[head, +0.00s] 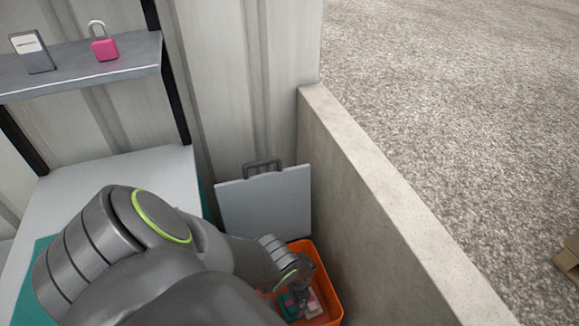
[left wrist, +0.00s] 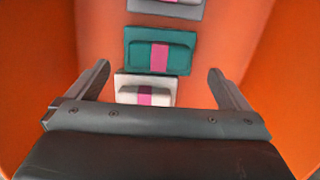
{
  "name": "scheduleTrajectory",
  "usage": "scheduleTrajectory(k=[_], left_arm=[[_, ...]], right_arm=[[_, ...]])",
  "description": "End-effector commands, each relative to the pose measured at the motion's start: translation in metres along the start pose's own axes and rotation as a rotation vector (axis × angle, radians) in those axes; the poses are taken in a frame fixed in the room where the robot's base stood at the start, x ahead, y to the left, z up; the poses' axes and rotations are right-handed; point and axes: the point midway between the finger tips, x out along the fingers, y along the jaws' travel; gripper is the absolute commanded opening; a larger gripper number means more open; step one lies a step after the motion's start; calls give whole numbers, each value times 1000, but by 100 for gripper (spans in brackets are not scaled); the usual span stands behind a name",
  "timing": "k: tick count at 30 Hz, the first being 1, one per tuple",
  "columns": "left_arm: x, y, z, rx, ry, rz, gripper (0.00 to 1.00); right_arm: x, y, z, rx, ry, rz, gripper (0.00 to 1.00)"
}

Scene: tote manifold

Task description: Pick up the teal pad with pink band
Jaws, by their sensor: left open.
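The teal pad with pink band (left wrist: 160,51) lies inside the orange tote, in the upper middle of the left wrist view. In the head view a teal patch (head: 288,302) shows in the tote, partly hidden by my arm. My left gripper (left wrist: 158,80) is open, its fingers spread to either side over the pads. It is inside or just above the tote in the head view (head: 300,283). A white pad with a pink band (left wrist: 147,90) lies between the fingers, nearer than the teal pad. My right gripper is not in view.
The orange tote (head: 333,292) has tall walls close around the gripper. Another grey pad with a pink band (left wrist: 166,8) lies beyond the teal one. A concrete wall (head: 380,220) stands right of the tote, a grey board with handle (head: 265,203) behind it.

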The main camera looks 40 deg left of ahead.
Motion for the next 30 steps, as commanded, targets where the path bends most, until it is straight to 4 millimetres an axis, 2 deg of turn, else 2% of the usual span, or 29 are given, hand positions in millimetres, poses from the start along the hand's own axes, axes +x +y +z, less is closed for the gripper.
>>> scheduleTrajectory(k=[2,5,12,15,22,26,30], left_arm=[[11,0,-1,0,0,-1,100],[14,0,-1,0,1,-1,100],[27,1,0,0,0,0,100],[40,2,1,0,0,0,100],[64,2,2,0,1,-1,100],[65,2,2,0,1,-1,100],[64,2,2,0,1,-1,100]], right_arm=[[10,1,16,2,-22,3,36],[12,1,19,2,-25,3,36],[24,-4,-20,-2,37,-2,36],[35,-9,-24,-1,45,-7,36],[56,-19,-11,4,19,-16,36],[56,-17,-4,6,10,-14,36],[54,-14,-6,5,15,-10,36]])
